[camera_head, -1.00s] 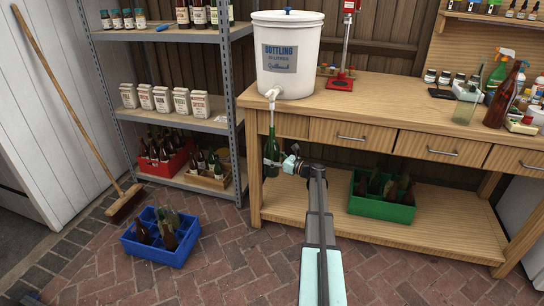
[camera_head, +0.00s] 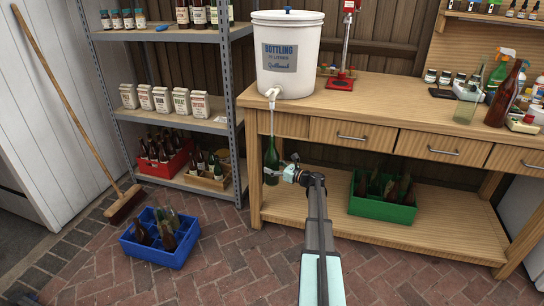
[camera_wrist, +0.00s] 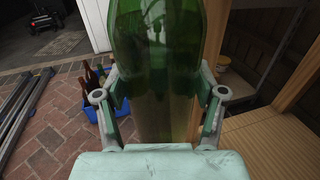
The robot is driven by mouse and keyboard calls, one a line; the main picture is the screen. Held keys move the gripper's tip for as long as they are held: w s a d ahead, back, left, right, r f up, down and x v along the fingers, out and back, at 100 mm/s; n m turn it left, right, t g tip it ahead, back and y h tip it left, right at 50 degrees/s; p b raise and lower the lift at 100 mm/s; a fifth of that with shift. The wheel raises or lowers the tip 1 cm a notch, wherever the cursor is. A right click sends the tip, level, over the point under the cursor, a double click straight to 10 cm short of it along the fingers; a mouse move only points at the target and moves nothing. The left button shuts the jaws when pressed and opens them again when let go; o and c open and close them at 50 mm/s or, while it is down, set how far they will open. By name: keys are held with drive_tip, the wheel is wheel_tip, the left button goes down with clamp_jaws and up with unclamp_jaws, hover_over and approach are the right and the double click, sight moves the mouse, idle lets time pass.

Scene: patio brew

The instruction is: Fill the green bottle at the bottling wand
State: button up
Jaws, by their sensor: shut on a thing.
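The green bottle (camera_head: 271,160) is upright in front of the bench's left end. My gripper (camera_head: 272,172) is shut around its body and holds it in the air. In the wrist view the green bottle (camera_wrist: 157,60) stands between the two fingers (camera_wrist: 160,105); its mouth is out of that view. The thin bottling wand (camera_head: 272,118) hangs from the tap (camera_head: 271,94) of the white bottling bucket (camera_head: 288,55). It runs down to the bottle's mouth; I cannot tell whether its tip is inside. The fill level is unclear.
The wooden bench (camera_head: 400,100) carries the bucket. A green crate (camera_head: 381,208) with bottles sits on its lower shelf. A blue crate (camera_head: 160,252) with bottles is on the brick floor, left. A metal shelf (camera_head: 232,110) with a red crate (camera_head: 163,165) stands left of the bench.

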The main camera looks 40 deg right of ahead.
wheel_tip(320, 180, down, 19)
drive_tip(key=b, duration=0.5)
drive_tip(key=shift+f, duration=0.15)
idle(2.6)
drive_tip(key=shift+s+a, duration=0.15)
idle(0.4)
drive_tip(key=s+a+b, duration=0.1)
drive_tip(key=s+a, duration=0.8)
drive_tip(key=a, duration=0.3)
drive_tip(key=shift+a, duration=0.4)
idle(1.4)
idle(0.4)
